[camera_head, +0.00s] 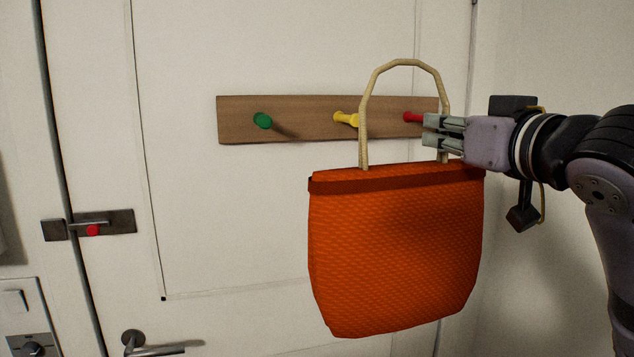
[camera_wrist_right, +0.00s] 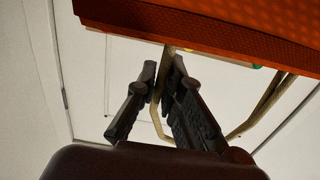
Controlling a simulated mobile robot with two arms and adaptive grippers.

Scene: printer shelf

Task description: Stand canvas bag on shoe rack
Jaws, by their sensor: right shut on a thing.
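An orange canvas bag (camera_head: 395,250) with a cream looped handle (camera_head: 402,63) hangs upright in front of a door in the head view. My right gripper (camera_head: 428,132) comes in from the right and is shut on the right side of the handle, just above the bag's rim. In the right wrist view the gripper (camera_wrist_right: 158,90) has a handle strand between its fingers, and the bag (camera_wrist_right: 220,25) fills the top edge. No shoe rack shows in either view. My left gripper is not in view.
A wooden peg board (camera_head: 310,120) is on the white door behind the bag, with a green peg (camera_head: 262,121), a yellow peg (camera_head: 346,119) and a red peg (camera_head: 412,117). A door latch (camera_head: 105,222) and a door handle (camera_head: 150,347) are at the left. A pale wall is at the right.

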